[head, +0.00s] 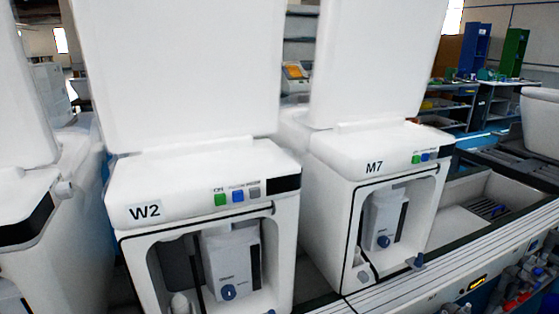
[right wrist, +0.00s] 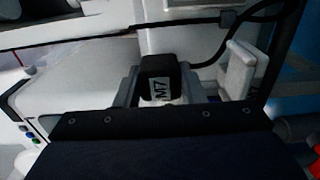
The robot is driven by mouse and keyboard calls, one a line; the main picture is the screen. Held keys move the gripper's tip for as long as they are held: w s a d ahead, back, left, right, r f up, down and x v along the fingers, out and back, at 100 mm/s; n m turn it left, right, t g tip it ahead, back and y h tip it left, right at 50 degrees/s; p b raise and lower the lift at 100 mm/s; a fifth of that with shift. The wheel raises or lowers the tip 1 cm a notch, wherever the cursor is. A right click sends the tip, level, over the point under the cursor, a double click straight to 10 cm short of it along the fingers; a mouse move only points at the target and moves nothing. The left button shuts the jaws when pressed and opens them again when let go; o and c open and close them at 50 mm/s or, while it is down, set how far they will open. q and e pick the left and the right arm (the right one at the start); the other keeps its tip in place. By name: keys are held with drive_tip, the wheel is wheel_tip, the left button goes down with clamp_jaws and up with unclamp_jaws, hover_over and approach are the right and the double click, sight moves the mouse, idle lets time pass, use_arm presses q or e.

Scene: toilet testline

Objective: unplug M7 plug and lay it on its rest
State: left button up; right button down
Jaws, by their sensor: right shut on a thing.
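The black M7 plug (right wrist: 159,80), with a white M7 label on its face, is in the middle of the right wrist view. My right gripper (right wrist: 160,98) is shut on it, with grey finger parts at its sides. The plug's lower part is hidden by the dark gripper body, and I cannot tell whether it sits in a socket. A black cable (right wrist: 215,52) runs near it toward the upper right. The toilet unit marked M7 (head: 374,167) stands right of centre in the head view. Neither gripper shows in the head view. I cannot identify the rest for certain.
The W2 unit (head: 145,211) stands left of the M7 unit, with a narrow gap between. A pale bracket-like part (right wrist: 238,70) stands right of the plug. A rail (head: 430,265) runs along the front, with red and blue fittings (head: 515,285) at lower right.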

drive_tip(key=shift+f+b, duration=1.2)
drive_tip(key=shift+f, duration=0.55)
drive_tip(key=c, duration=1)
unclamp_jaws()
drive_tip(key=shift+r, duration=0.1)
drive_tip(key=shift+o, duration=0.7)
drive_tip(key=shift+s, duration=0.1)
drive_tip(key=shift+f, duration=0.2)
drive_tip(key=p+v, duration=0.1)
drive_tip(key=v, duration=0.6)
drive_tip(key=shift+s+r, duration=0.3)
drive_tip(key=shift+s, duration=0.1)
drive_tip(key=shift+d, duration=0.1)
